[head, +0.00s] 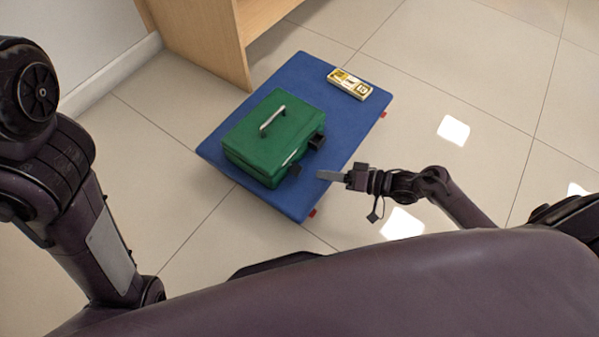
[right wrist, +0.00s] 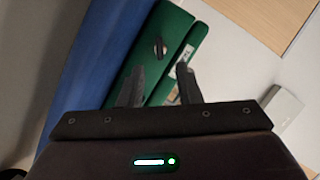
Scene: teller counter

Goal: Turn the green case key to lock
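The green case (head: 262,138) lies closed on a blue mat (head: 222,153), its handle (head: 272,121) on top. The case also shows in the right wrist view (right wrist: 185,30). The key (right wrist: 160,48) is a small dark and silver piece on the case's green face. My right gripper (head: 308,160) is at the case's right front side. In the right wrist view its two dark fingers (right wrist: 160,70) stand apart, with the key just beyond the tips, nearer the left finger. Nothing shows between them. My left arm is at the left; its gripper is out of view.
A yellow and white box (head: 349,84) lies at the mat's far right corner. A wooden desk (head: 200,38) stands behind the mat at the upper left. Tiled floor (head: 480,100) to the right is clear.

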